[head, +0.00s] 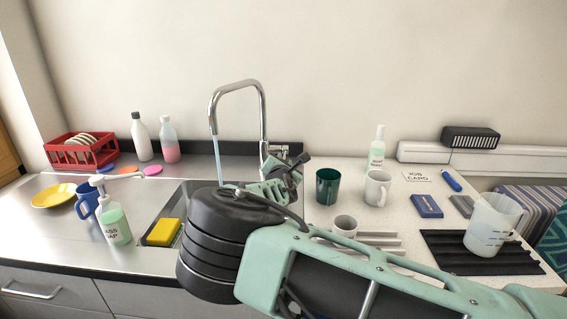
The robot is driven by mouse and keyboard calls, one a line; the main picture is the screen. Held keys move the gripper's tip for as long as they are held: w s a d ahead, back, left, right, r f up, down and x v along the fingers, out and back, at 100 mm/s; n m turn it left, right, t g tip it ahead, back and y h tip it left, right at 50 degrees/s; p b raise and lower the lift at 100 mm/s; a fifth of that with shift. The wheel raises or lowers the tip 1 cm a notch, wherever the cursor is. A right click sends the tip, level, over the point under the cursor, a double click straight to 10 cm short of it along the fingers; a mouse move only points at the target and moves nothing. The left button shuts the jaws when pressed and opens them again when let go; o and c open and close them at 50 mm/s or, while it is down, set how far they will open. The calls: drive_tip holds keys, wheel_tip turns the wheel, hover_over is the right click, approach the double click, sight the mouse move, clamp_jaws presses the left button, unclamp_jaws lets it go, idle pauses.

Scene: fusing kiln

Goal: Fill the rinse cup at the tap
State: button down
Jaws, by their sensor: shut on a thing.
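The tap (263,115) stands at the back of the sink, and a thin stream of water (216,165) falls from its spout. The stream's lower end goes out of sight behind my arm. My gripper (268,187) is just right of the stream, low in front of the tap. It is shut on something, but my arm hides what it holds. I cannot tell which vessel is the rinse cup. A dark green tumbler (327,186), a white mug (377,187) and a small pale cup (345,225) stand on the counter to the right.
A clear measuring jug (490,225) stands on a black ribbed mat (450,252) at right. Left of the sink (178,205) are a soap bottle (113,222), a blue mug (87,200) and a yellow plate (53,196). A yellow sponge (163,232) is by the basin. My arm covers much of the sink.

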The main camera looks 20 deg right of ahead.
drive_tip(key=shift+w+r+b, duration=0.15)
drive_tip(key=shift+r+b, duration=0.25)
drive_tip(key=shift+r, duration=0.35)
drive_tip(key=c, duration=1.2)
unclamp_jaws()
drive_tip(key=shift+c, duration=0.2)
drive_tip(key=shift+f, duration=0.1)
drive_tip(key=shift+s+a, duration=0.15)
drive_tip(key=shift+s, duration=0.25)
drive_tip(key=b+v, duration=0.3)
drive_tip(key=v, duration=1.3)
drive_tip(key=shift+s, duration=0.3)
